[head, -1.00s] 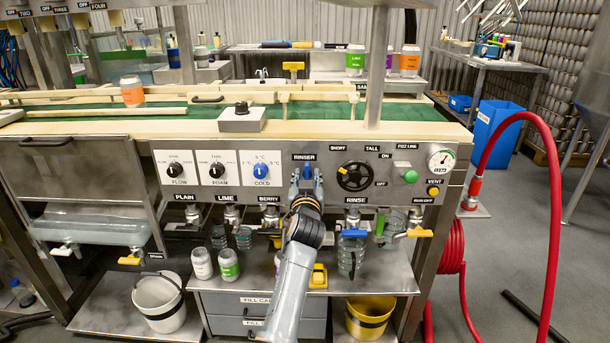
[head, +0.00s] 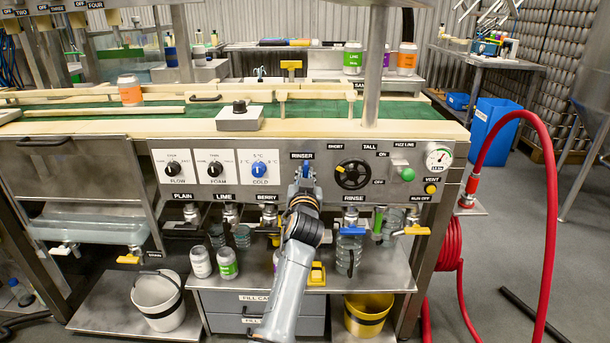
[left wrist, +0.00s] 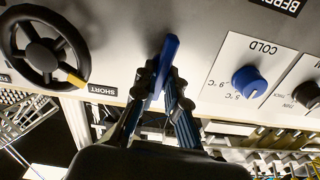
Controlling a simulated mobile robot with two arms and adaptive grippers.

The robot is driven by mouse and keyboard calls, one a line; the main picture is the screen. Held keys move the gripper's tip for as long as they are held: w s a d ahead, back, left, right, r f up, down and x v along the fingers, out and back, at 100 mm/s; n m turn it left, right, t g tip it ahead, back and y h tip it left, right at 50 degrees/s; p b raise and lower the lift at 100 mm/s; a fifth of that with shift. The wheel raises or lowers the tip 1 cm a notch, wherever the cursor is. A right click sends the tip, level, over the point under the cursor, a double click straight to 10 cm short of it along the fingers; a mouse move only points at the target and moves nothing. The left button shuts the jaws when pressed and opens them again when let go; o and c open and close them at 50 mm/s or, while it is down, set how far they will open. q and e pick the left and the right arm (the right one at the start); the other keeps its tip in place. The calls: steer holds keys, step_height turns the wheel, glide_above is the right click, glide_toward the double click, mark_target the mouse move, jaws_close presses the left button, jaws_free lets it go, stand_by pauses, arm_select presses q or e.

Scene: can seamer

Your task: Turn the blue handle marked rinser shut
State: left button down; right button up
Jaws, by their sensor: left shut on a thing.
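The blue handle (head: 306,170) sits under the RINSER label on the steel front panel. It shows close up in the left wrist view (left wrist: 170,48), where it stands out as a slim blue lever, slightly tilted. My left gripper (head: 305,178) reaches up to it from below and is shut on it. In the left wrist view the fingertips (left wrist: 164,82) press on both sides of the lever. The fingers partly hide the lever in the head view. My right gripper is in neither view.
Left of the handle is the blue COLD knob (head: 260,170); right is a black handwheel (head: 353,173). Below hang taps, including a blue-handled one (head: 352,231). Cans (head: 200,262) stand on the lower shelf. A red hose (head: 548,190) loops at the right.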

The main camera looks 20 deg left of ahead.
arm_select(q)
steer(key=m+p, duration=0.1)
steer(key=m, duration=0.3)
steer(key=shift+d+m, duration=0.1)
steer(key=shift+m, duration=0.3)
steer(key=shift+d+f+m+p, duration=0.1)
steer(key=shift+m+p, duration=0.5)
steer(key=shift+m, duration=0.8)
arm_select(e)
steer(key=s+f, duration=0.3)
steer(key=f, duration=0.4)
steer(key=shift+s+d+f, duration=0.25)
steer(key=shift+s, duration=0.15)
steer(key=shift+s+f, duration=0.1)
arm_select(q)
steer(key=c, duration=1.4)
jaws_free()
steer(key=v, duration=0.7)
steer(key=shift+s+d, duration=0.1)
steer(key=shift+s, duration=0.1)
